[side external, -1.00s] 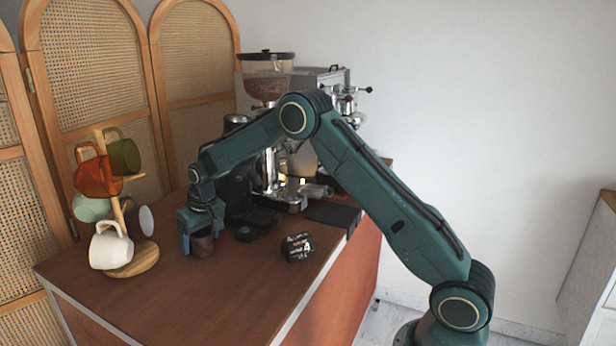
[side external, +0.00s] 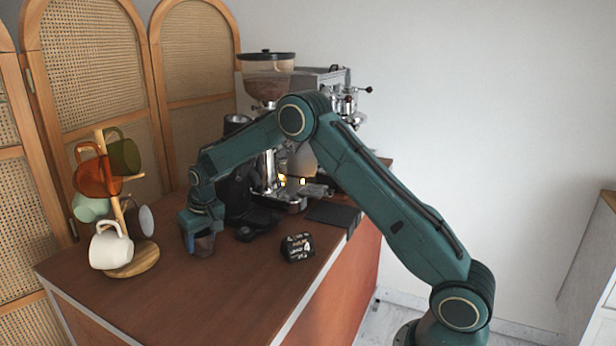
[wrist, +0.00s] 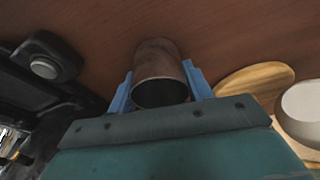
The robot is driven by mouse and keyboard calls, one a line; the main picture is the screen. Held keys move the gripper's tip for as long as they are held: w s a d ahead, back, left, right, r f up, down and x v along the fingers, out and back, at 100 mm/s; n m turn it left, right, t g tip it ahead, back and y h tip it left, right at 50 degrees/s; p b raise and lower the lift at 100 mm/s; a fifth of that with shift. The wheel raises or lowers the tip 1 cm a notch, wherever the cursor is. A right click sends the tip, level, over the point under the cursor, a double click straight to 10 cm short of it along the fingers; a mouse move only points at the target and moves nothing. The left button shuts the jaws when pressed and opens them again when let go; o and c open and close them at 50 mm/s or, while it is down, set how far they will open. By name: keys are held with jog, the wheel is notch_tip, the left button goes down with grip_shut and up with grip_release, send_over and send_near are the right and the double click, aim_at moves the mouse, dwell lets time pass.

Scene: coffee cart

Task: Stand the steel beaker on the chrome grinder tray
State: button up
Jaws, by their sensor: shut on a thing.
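The steel beaker (wrist: 158,62) is between the two blue fingers of my gripper (wrist: 158,90) in the wrist view, its open rim facing the camera and reflecting the brown wood. In the side view my gripper (side external: 202,241) is shut on the beaker (side external: 205,244), which is upright at the counter top near the mug tree; whether its base touches the wood is hard to tell.
A mug tree (side external: 133,262) with several mugs stands left of my gripper. A black machine (side external: 238,192) stands behind it. A small black box with white print (side external: 297,247) and a dark mat (side external: 333,214) lie to the right. The front counter is clear.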

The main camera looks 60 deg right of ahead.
jog(key=shift+r, duration=0.15)
jog(key=shift+s+a+r, duration=0.1)
jog(key=shift+a+r, duration=0.05)
jog(key=shift+r, duration=0.3)
jog(key=v, duration=0.5)
jog(key=shift+w+a+r, duration=0.2)
jog(key=shift+w+r, duration=0.1)
jog(key=shift+r, duration=0.2)
jog(key=s+a, duration=1.3)
jog(key=shift+s+a, duration=0.1)
